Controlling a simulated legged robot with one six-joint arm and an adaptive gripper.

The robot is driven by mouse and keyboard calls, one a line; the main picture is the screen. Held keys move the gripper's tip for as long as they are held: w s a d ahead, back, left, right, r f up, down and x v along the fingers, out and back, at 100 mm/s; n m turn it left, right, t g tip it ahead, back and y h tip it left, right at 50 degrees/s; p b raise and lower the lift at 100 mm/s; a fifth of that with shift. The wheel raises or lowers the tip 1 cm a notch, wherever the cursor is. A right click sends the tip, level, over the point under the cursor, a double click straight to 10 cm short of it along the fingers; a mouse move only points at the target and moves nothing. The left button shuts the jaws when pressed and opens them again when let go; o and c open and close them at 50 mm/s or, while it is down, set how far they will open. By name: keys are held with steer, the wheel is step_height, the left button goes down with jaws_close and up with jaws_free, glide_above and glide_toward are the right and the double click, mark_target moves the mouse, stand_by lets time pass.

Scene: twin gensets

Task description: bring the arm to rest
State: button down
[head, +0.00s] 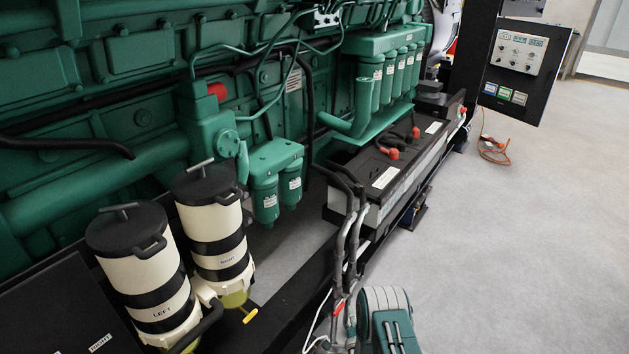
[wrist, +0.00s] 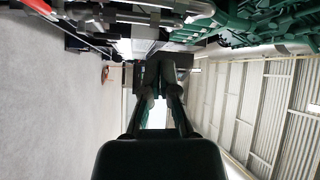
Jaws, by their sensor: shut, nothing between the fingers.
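My gripper (wrist: 160,66) shows in the wrist view, reaching up from the bottom middle. Its dark fingers are together at the tips with nothing between them, and a bright gap shows between the finger links lower down. It is in the air and no contact with anything is visible. I cannot make out my gripper in the head view.
The green engine (head: 120,60) fills the left. Two cream canisters with black lids, LEFT (head: 163,312) and RIGHT (head: 222,261), stand before it. A battery box (head: 390,175) and control panel (head: 516,60) lie beyond. Grey floor (head: 540,230) at right is clear, apart from an orange cable (head: 494,150).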

steer(key=w+r+n+g, duration=0.15)
steer(key=w+r, duration=0.25)
steer(key=r, duration=0.4)
steer(key=w+r+n+g, duration=0.15)
steer(key=w+r, duration=0.25)
steer(key=r, duration=0.4)
steer(key=s+d+r+n+g+h, duration=0.1)
steer(key=s+r+n+g, duration=0.3)
steer(key=r, duration=0.8)
steer(key=s+d+r+n+g, duration=0.1)
steer(key=s+r, duration=0.5)
steer(key=r, duration=0.7)
steer(key=s+d+r+n+g, duration=0.1)
steer(key=s+r+n+g, duration=0.1)
steer(key=s, duration=1.4)
steer(key=s+r+n+g, duration=0.3)
steer(key=s+r+n, duration=0.1)
steer(key=s, duration=1.3)
steer(key=shift+d+r+g+h, duration=0.3)
steer(key=shift+d+r, duration=0.05)
steer(key=shift+r, duration=0.25)
